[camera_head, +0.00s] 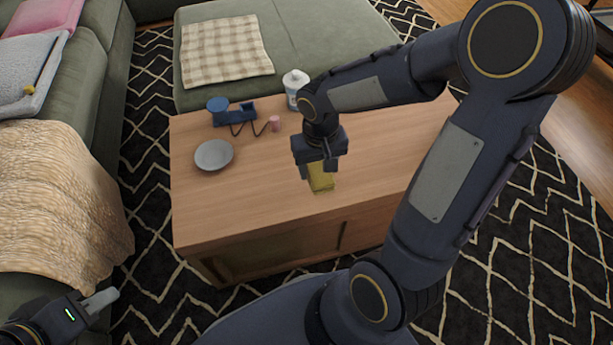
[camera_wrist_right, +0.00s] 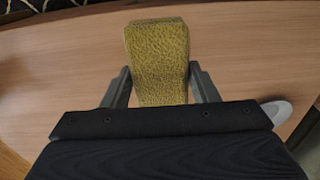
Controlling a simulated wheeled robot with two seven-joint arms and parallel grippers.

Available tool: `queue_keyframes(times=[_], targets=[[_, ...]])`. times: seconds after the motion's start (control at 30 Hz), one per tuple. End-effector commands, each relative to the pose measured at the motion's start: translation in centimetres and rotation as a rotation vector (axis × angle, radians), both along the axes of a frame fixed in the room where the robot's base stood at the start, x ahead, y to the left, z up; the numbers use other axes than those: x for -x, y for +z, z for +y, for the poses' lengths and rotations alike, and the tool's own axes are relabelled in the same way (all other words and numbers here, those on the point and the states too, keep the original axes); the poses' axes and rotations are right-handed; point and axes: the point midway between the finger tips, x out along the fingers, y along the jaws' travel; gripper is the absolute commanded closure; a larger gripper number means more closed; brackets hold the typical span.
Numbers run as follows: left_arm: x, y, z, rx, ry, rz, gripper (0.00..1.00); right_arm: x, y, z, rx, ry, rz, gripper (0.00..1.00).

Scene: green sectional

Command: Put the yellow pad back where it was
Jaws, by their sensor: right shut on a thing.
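The yellow pad (camera_head: 321,179) is a small textured block at the front middle of the wooden table (camera_head: 220,215). My right gripper (camera_head: 317,168) points down over the table and is shut on the pad. In the right wrist view the pad (camera_wrist_right: 158,60) sits between the two fingers (camera_wrist_right: 160,88) and sticks out beyond them. I cannot tell whether the pad touches the tabletop. My left gripper (camera_head: 100,300) is at the lower left, off the table, with only one pale finger clearly showing.
A grey plate (camera_head: 214,155) lies at the table's left. Behind it are a blue object with a cable (camera_head: 235,112), a small pink item (camera_head: 274,123) and a white bottle (camera_head: 296,88). A green sofa (camera_head: 300,35) stands behind. The tabletop's front left is clear.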

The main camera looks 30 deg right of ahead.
Motion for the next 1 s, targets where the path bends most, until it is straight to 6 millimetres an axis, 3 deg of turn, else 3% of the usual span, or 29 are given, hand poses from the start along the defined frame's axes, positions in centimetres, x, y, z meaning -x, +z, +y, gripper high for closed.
queue_keyframes(times=[0.03, 0.1, 0.47, 0.7, 1.0], targets=[[0.0, -1.2, 0.0, 0.000, 0.000, 0.000, 0.69, -0.8, -1.9, 0.0, 0.000, 0.000, 0.005, 0.67], [0.0, -1.7, 0.0, 0.000, 0.000, 0.000, 0.69, -1.8, -3.0, 0.0, -0.001, 0.000, 0.004, 0.67], [0.0, -2.9, 0.0, 0.000, 0.000, 0.000, 0.69, -4.2, -5.5, -0.1, 0.000, 0.001, 0.001, 0.67], [0.0, -4.4, 0.0, 0.000, 0.000, 0.000, 0.69, -4.5, -8.8, -0.1, -0.001, 0.000, 0.003, 0.67], [0.0, -4.4, 0.0, 0.000, 0.000, 0.000, 0.69, -4.6, -8.9, -0.1, 0.000, 0.000, 0.001, 0.67]])
